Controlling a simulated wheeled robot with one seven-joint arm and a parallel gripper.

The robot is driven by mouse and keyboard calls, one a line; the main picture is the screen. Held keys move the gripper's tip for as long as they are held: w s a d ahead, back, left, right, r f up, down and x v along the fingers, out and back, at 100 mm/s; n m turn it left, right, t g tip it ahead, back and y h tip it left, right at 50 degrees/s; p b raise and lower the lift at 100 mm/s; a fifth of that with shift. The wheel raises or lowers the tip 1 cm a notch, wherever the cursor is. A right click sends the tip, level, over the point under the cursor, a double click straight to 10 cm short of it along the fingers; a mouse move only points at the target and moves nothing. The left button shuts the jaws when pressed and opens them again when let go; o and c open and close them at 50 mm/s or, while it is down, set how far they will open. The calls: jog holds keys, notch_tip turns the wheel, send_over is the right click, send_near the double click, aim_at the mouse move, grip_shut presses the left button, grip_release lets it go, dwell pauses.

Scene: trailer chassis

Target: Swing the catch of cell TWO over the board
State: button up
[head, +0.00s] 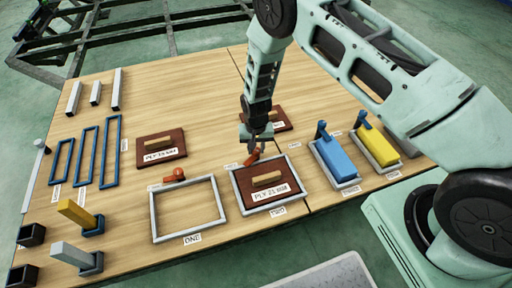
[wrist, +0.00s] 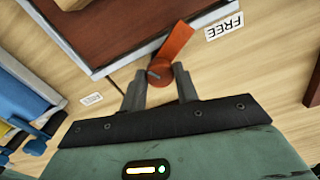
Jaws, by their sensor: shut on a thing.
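Cell TWO is a grey frame (head: 239,196) with a brown board (head: 290,180) marked PLY 21 MM lying in it, a wooden grip on top. Its orange catch (head: 253,158) sits at the frame's far edge. My gripper (head: 256,141) reaches down to the catch from above. In the wrist view my gripper (wrist: 160,73) is shut on the round hub end of the catch (wrist: 176,45).
Empty cell ONE (head: 154,222) stands to the left with its own orange catch (head: 175,175). Another brown board (head: 160,147) lies behind it. Blue (head: 335,157) and yellow (head: 378,146) blocks sit in trays at right. Blue frames (head: 87,157) lie at left.

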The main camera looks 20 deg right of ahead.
aim_at(256, 150)
jog(key=n, duration=1.1)
jog(key=shift+n, duration=0.5)
jog(key=o, duration=1)
jog(key=shift+c, duration=0.2)
notch_tip(256, 150, up, 17)
jog(key=p, duration=0.1)
jog(key=shift+r+p, duration=0.2)
jog(key=shift+p, duration=0.2)
